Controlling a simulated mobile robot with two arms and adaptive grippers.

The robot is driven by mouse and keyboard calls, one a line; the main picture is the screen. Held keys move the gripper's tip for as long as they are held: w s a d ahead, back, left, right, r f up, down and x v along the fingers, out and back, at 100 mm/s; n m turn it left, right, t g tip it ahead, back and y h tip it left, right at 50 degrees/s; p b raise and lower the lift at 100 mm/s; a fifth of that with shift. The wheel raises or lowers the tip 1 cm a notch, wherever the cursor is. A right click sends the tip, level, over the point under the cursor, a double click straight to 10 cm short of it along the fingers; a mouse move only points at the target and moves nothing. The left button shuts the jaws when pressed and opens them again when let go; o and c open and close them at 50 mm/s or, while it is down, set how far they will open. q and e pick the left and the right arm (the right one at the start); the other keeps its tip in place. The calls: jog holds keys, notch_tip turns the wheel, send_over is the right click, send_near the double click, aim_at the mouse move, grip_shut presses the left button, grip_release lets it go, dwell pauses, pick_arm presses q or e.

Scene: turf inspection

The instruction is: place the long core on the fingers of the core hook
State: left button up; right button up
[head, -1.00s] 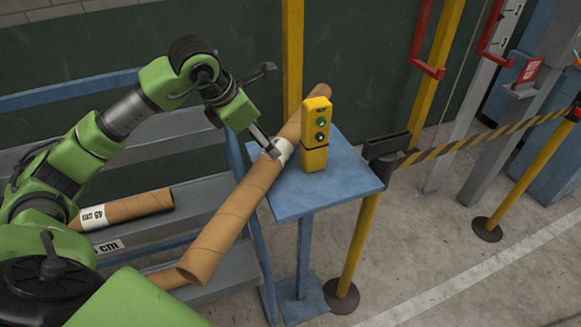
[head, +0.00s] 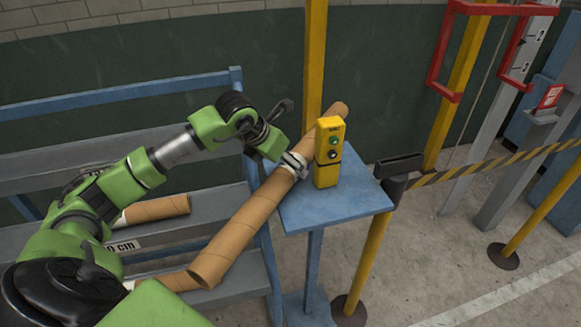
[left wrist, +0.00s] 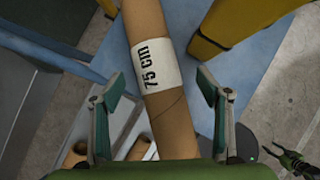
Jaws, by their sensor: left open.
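The long core (head: 245,225) is a brown cardboard tube. It lies slantwise across the left side of a small blue stand (head: 335,213), its near end jutting past the stand. In the left wrist view the core (left wrist: 170,115) bears a white "75 cm" label (left wrist: 154,65). My left gripper (head: 293,163) is at this label; in the wrist view its open fingers (left wrist: 158,85) are on either side of the core, with gaps. Red brackets (head: 434,80) at upper right may be the core hook.
A yellow box with buttons (head: 328,155) stands on the blue stand close beside the core. Shorter cores (head: 160,208) lie on a grey shelf rack at left. A yellow post with a striped belt (head: 450,173) stands right of the stand.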

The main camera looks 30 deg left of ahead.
pick_arm(q)
jog(key=x, duration=0.1)
jog(key=p+x, duration=0.1)
jog(key=x, duration=0.1)
jog(key=p+x, duration=0.1)
jog(key=shift+w+a+f, duration=0.1)
jog(key=shift+w+a, duration=0.1)
jog(key=shift+a, duration=0.1)
jog(key=shift+w+f, duration=0.15)
jog(key=shift+f, duration=0.1)
jog(key=c, duration=1.5)
jog(key=shift+r, duration=0.15)
grip_shut()
jog(key=shift+a+r, duration=0.1)
